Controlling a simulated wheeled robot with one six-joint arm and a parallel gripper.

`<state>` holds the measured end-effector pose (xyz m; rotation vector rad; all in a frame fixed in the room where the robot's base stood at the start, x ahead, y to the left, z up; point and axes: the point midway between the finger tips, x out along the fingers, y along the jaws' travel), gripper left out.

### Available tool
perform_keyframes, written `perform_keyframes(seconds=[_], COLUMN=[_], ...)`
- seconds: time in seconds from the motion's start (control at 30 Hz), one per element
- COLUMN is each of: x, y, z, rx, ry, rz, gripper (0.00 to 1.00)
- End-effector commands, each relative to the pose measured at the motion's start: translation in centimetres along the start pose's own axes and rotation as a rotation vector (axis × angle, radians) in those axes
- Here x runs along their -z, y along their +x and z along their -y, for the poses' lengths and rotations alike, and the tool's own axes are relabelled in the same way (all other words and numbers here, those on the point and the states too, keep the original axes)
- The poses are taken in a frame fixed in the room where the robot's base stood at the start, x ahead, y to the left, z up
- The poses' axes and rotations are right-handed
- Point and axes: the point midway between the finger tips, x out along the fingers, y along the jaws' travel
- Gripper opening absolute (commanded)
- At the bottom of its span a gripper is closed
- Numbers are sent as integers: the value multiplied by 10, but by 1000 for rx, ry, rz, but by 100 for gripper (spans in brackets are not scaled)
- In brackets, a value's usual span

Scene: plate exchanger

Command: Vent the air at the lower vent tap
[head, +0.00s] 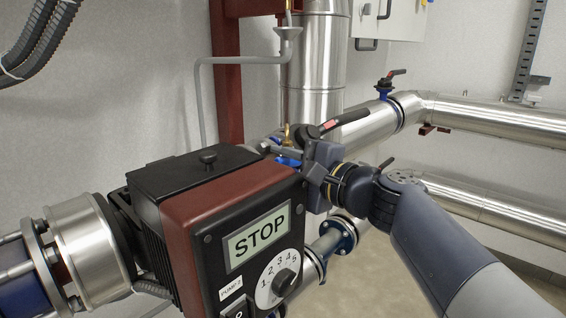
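A small brass fitting (288,133) stands upright behind the pump's control box, near the middle of the head view. A blue part (288,161), perhaps the handle of the vent tap, shows just below it. My gripper (280,152) reaches in from the right, with its grey fingers right at the brass fitting and the blue part. The fingers overlap these parts in the picture, and I cannot tell whether they touch or grip them. The lower end of the fitting is hidden behind my gripper and the control box.
The pump's control box (215,215), showing STOP, stands in front of the fitting. A black lever with a red mark (345,119) is close behind my gripper. Another valve (386,86) sits on the silver pipe (490,119). A grey funnel (288,33) is higher up. Floor shows at lower right.

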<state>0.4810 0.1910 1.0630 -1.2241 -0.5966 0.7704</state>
Motion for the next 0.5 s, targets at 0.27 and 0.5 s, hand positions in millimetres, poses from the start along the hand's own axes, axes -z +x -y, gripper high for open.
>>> perform_keyframes(seconds=[0.27, 0.5], x=[0, 0], y=[0, -5], z=[0, 1], rx=[1, 2], ry=[0, -1], rz=[0, -2], gripper=[41, 41])
